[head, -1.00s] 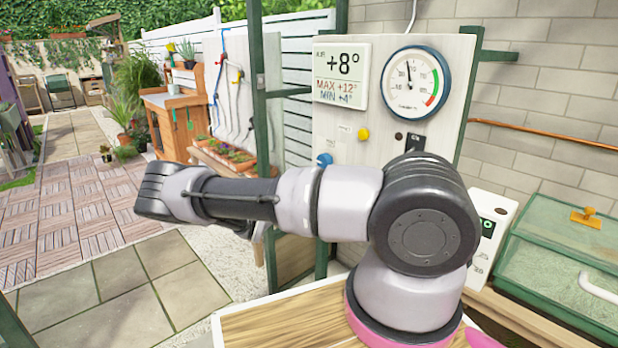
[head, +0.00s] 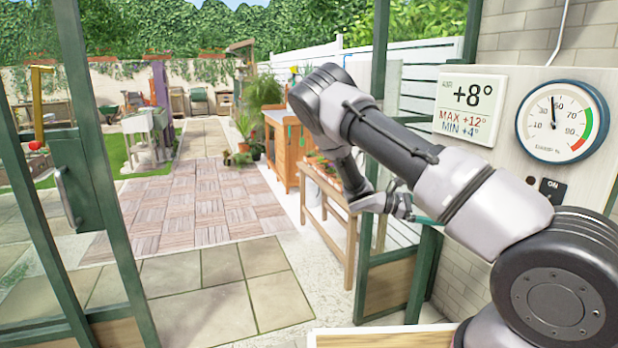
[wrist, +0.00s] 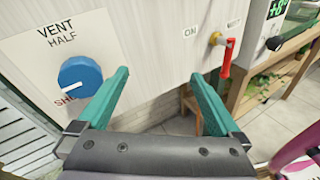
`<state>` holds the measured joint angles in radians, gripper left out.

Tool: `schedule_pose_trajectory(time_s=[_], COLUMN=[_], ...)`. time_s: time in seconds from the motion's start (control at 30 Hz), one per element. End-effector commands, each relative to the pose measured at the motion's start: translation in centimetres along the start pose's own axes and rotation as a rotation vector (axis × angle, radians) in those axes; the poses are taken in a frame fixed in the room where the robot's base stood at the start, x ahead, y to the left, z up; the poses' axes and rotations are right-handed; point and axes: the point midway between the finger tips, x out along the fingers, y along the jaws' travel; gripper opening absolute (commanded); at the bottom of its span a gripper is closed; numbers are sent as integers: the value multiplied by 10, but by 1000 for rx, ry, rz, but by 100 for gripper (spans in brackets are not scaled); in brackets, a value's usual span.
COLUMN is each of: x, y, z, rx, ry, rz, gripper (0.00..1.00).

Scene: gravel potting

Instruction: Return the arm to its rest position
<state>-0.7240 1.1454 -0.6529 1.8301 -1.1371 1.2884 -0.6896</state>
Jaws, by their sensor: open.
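My arm shows large at the right in the head view, its elbow raised and its forearm bent down toward the bench behind. The end of my gripper (head: 428,219) shows as a small green part near the green door post, mostly hidden by my arm. In the wrist view my gripper (wrist: 165,100) has two green fingers spread wide apart with nothing between them. The fingers are in front of a white control panel (wrist: 150,48). A blue vent knob (wrist: 80,82) is left of the left finger, and a red lever (wrist: 226,58) is near the right finger.
The air display (head: 469,105) and round dial (head: 562,122) hang on the panel at the right. An open green-framed door (head: 68,190) stands at the left. A wooden bench (head: 330,205) is outside behind my arm. The paved path (head: 200,215) is clear.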

Motion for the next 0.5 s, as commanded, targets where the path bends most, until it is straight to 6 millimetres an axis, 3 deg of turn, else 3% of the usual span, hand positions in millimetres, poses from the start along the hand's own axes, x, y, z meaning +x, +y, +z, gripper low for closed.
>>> schedule_pose_trajectory(time_s=[0.27, 0.5], x=[-12, -40], y=[-35, -58], z=[52, 106], rx=[291, 547], ry=[331, 583], rz=[-335, -595], gripper=[100, 100])
